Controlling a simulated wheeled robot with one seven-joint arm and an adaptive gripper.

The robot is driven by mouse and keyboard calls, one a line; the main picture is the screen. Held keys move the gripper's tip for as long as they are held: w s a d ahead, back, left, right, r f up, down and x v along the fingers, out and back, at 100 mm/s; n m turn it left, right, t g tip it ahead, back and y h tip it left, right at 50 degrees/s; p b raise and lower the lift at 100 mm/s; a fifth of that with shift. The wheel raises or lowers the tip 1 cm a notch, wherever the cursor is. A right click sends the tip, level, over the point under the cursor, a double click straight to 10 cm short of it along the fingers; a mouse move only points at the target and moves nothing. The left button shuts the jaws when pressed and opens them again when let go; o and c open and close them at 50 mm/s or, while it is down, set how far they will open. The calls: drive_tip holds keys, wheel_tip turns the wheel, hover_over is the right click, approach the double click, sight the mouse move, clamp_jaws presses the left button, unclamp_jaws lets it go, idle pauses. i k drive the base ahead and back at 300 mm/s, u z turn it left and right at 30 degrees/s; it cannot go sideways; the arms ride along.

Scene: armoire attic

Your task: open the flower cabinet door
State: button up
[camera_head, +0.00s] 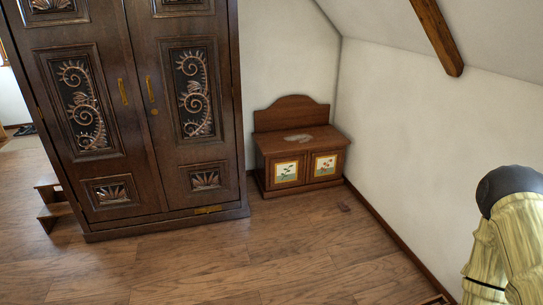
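The flower cabinet (301,161) is a low brown wooden chest with a raised, curved backboard, standing in the corner at the back. Its front has two small doors, each with a pale panel painted with flowers: the left door (287,171) and the right door (325,165). Both doors look shut. I cannot make out handles on them at this size. A greyish patch or flat item (298,138) is on its top. My gripper is not in view.
A tall dark carved armoire (147,140) with two shut doors stands left of the cabinet. Small wooden steps (52,205) are at its left. The wooden floor (270,250) in front is mostly clear.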

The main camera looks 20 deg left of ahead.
sight(324, 165)
drive_tip(key=u, duration=0.15)
drive_tip(key=i, duration=3.65)
drive_tip(key=u, duration=1)
